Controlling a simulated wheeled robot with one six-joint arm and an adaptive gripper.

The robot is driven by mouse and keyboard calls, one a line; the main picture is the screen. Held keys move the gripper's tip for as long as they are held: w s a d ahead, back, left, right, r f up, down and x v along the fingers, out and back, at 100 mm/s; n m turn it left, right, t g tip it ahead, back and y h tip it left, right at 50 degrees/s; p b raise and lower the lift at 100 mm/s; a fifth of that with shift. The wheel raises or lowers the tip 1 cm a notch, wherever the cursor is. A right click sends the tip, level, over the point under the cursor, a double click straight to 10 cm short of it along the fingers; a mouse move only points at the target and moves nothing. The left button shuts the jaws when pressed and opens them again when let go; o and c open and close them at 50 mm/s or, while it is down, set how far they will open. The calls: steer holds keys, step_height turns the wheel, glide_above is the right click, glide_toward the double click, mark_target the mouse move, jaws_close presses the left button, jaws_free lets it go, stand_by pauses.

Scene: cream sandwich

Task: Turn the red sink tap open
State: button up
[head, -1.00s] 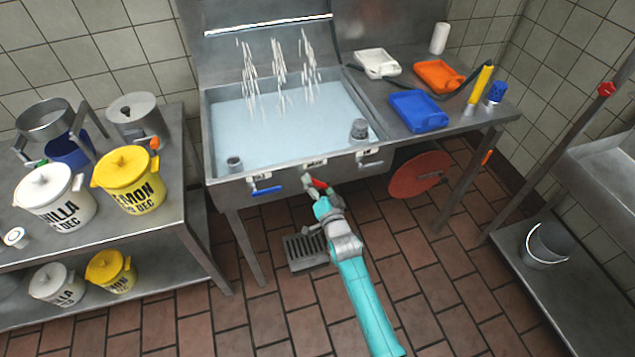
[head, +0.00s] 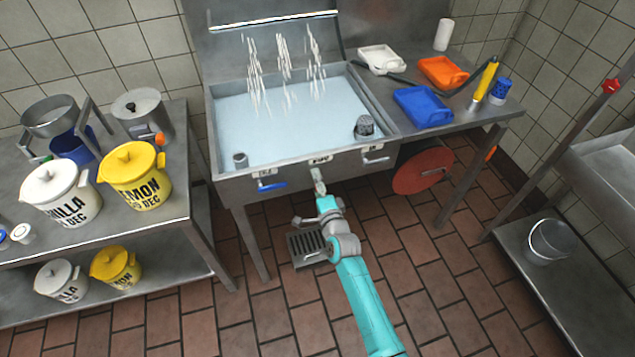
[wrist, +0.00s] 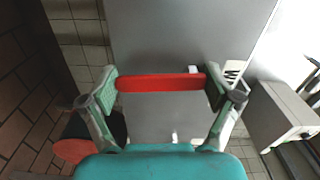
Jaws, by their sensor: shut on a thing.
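The red tap handle (wrist: 160,83) is a bar that spans between my two fingertips in the wrist view. My gripper (wrist: 161,80) is shut on it, with a finger at each end. In the head view my gripper (head: 319,180) is at the sink's front panel, below the middle label, and hides the red handle there. The sink (head: 290,170) is a wide steel basin with pale blue water, and white streams fall into it from above. A blue tap handle (head: 272,186) is on the front panel to the left.
A metal handle (head: 376,160) is on the panel to the right, above a red disc (head: 422,171). A floor drain (head: 306,246) lies under the sink. A table with a yellow pot (head: 134,178) stands at left, a steel shelf (head: 560,290) at right.

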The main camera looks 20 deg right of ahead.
steer(key=shift+m, duration=0.4)
steer(key=o, duration=1.4)
steer(key=s, duration=1.2)
